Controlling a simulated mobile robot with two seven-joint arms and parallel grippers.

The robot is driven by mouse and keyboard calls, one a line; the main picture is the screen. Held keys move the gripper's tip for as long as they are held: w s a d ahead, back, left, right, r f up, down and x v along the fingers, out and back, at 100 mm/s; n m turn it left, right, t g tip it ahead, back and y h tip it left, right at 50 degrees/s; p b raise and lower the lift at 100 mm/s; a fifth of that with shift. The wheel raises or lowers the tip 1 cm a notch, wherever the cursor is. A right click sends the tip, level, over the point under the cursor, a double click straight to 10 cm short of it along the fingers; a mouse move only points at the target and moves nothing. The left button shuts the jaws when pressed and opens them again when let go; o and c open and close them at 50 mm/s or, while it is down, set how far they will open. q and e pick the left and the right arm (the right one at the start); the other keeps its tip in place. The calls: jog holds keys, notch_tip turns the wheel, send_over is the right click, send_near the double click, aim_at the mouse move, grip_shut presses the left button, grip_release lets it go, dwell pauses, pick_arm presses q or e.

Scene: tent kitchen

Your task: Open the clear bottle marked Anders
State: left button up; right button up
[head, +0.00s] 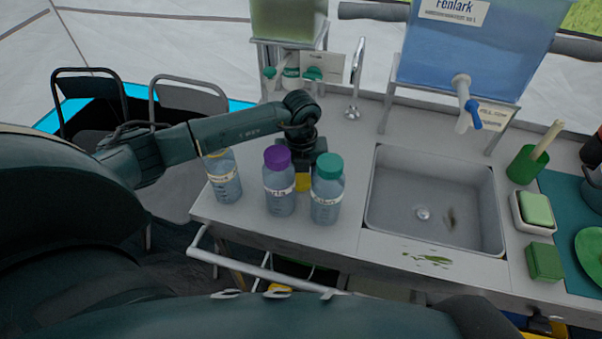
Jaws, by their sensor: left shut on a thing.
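Three clear bottles stand at the left front of the counter. One has a teal cap (328,166) and a white label that seems to read Anders; this teal-capped bottle (326,206) is upright, cap on. Left of it is a purple-capped bottle (280,196). A third bottle (224,182) is partly covered by my left arm, its cap mostly hidden. My left gripper (305,180) reaches down behind the teal-capped and purple-capped bottles; it seems shut on the teal-capped bottle, though its fingertips are largely hidden. My right gripper is not in view.
A metal sink (435,185) is to the right, with a blue water tank (470,60) and tap behind it. A green sponge (537,208), a green block (544,262) and a green cup (526,165) stand further right. The counter between bottles and sink is clear.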

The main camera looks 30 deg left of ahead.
aim_at(301, 178)
pick_arm(q)
jog(key=shift+f, duration=0.15)
jog(key=o, duration=1)
jog(key=shift+o, duration=0.4)
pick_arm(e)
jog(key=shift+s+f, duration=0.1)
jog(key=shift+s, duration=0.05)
pick_arm(q)
jog(key=shift+r, duration=0.5)
notch_tip(301, 178, up, 11)
jog(key=b, duration=0.1)
jog(key=shift+r+b, duration=0.2)
jog(key=shift+b, duration=0.2)
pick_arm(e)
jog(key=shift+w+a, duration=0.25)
